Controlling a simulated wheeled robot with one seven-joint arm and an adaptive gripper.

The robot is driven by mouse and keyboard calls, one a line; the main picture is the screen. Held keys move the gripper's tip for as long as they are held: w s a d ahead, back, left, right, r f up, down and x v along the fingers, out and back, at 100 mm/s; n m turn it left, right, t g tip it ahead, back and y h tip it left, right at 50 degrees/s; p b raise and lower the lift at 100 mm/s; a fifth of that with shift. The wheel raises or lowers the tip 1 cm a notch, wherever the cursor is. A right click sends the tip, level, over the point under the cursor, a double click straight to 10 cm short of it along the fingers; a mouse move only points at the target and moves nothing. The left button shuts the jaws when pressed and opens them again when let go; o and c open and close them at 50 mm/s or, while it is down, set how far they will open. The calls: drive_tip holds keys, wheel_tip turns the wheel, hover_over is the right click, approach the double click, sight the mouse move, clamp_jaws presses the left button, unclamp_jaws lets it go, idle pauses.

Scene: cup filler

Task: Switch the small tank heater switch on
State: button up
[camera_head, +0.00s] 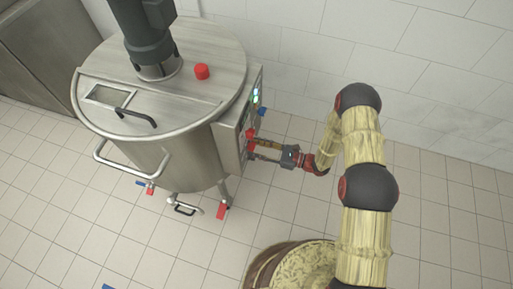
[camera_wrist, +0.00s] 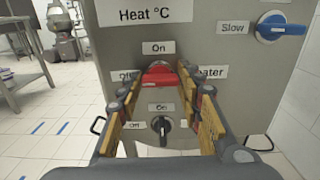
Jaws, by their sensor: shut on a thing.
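The small steel tank (camera_head: 165,155) stands at the left in the head view, with a control panel (camera_head: 251,103) on its right side. In the wrist view a red switch (camera_wrist: 159,78) sits below the "Heat °C" label (camera_wrist: 143,15). An "On" label is above it; the labels at its sides are partly hidden by my fingers. My gripper (camera_head: 256,146) reaches the panel from the right. In the wrist view its fingers (camera_wrist: 160,85) are closed on the red switch from left and right. The switch's exact angle is hard to tell.
A black knob (camera_wrist: 161,128) with its own "On" label is just below the red switch. A blue knob (camera_wrist: 281,28) marked "Slow" is at the upper right. The tank's rail handle (camera_head: 118,165) sticks out at the left.

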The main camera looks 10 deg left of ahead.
drive_tip(key=shift+w+m+p, duration=0.1)
drive_tip(key=shift+m+p, duration=1.7)
drive_tip(key=shift+m, duration=7.1)
drive_tip(key=o, duration=1.2)
drive_tip(key=shift+f, duration=0.1)
drive_tip(key=shift+c, duration=0.2)
drive_tip(key=s+d, duration=0.1)
drive_tip(key=d, duration=1.1)
